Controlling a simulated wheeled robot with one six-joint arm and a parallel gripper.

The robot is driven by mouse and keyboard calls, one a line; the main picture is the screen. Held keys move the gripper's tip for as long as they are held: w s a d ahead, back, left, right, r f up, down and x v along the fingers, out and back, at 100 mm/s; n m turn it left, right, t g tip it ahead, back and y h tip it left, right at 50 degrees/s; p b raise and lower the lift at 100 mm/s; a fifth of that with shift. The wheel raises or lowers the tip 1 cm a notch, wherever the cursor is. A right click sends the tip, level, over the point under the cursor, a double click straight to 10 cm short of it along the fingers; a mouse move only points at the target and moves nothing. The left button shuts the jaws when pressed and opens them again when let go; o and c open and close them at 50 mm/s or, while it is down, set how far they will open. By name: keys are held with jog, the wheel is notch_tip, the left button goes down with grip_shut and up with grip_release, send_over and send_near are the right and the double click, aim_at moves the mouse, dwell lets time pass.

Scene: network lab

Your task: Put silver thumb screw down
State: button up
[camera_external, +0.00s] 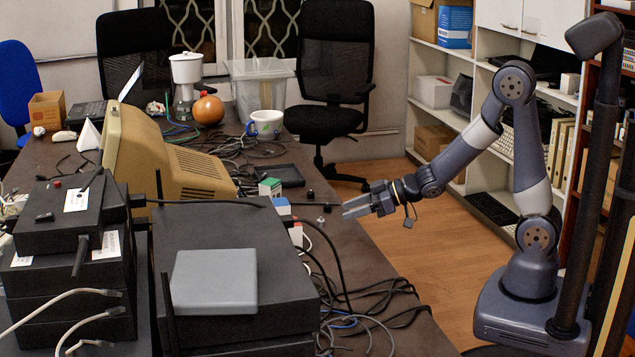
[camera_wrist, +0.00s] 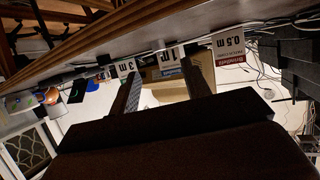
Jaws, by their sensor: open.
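My gripper (camera_external: 345,211) is open over the right edge of the long table, with its fingers pointing left. I cannot make out the screw in the wrist view.
Small dark pieces (camera_external: 310,194) lie near my gripper. Small boxes, one green and white (camera_external: 269,187), stand to the left. A beige monitor (camera_external: 170,160), a grey box (camera_external: 214,281) on black equipment and loose cables (camera_external: 375,300) crowd the table. A mug (camera_external: 265,124) stands farther back.

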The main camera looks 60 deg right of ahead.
aim_at(323, 220)
jog(key=b+x, duration=0.1)
jog(key=x, duration=0.6)
jog(key=shift+f, duration=0.15)
jog(key=shift+d, duration=0.1)
grip_shut()
